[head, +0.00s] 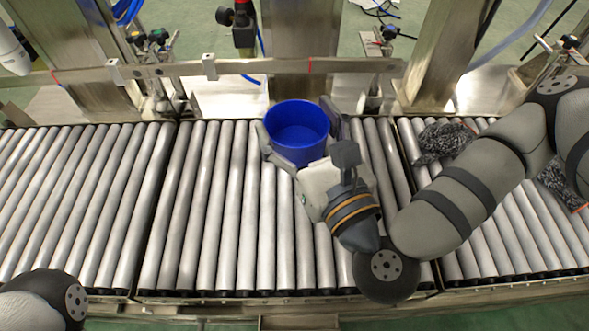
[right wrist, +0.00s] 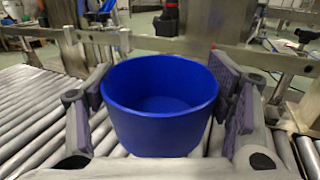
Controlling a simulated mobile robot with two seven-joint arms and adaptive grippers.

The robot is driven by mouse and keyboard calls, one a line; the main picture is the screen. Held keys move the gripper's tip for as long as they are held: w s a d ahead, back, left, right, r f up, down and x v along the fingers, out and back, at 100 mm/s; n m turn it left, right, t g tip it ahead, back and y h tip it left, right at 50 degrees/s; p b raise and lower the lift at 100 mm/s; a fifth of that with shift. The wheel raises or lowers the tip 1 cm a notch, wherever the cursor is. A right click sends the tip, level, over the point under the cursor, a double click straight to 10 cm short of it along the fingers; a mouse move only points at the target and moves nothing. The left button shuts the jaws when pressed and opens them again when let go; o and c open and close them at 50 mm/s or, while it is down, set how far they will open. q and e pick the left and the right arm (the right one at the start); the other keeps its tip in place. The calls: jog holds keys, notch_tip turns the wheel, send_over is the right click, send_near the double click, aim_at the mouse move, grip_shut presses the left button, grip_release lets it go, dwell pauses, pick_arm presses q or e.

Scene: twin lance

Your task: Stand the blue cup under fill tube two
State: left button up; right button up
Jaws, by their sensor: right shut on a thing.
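The blue cup (head: 299,127) is open at the top, looks empty and stands upright at the far side of the middle roller section. My right gripper (head: 297,122) is shut on it, one finger on each side. In the right wrist view the cup (right wrist: 160,130) sits between the two padded fingers and hides the rollers behind it. A black and red fitting (head: 241,25) hangs beyond the cup, a little to its left; I cannot tell whether it is fill tube two. My left gripper is out of view; only part of my left arm shows.
The roller conveyor (head: 205,210) is bare to the left of the cup. A metal rail (head: 180,70) with posts runs behind it. Dark speckled cloth-like items (head: 447,138) lie on the right rollers, partly hidden by my right arm.

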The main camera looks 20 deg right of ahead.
aim_at(314, 124)
jog(key=w+d+f, duration=0.1)
jog(key=w+d+f+b, duration=0.1)
jog(key=w, duration=0.1)
jog(key=w+d+f+b, duration=0.1)
jog(key=w, duration=0.1)
jog(key=shift+d, duration=0.1)
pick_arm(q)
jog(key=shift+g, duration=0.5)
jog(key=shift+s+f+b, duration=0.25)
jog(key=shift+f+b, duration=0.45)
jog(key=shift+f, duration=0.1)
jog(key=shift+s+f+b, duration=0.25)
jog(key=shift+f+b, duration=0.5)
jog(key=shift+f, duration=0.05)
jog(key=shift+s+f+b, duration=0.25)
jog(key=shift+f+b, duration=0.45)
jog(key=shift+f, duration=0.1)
pick_arm(e)
jog(key=shift+w+d+f, duration=0.5)
jog(key=shift+w+f, duration=0.4)
jog(key=shift+f, duration=0.6)
jog(key=shift+w+d+f, duration=0.45)
jog(key=shift+w+f, duration=0.5)
jog(key=shift+f, duration=0.6)
jog(key=shift+w+d+f, duration=0.5)
jog(key=shift+w+f, duration=0.4)
jog(key=shift+f, duration=0.6)
jog(key=shift+f, duration=0.2)
jog(key=o, duration=1.2)
jog(key=shift+c, duration=0.2)
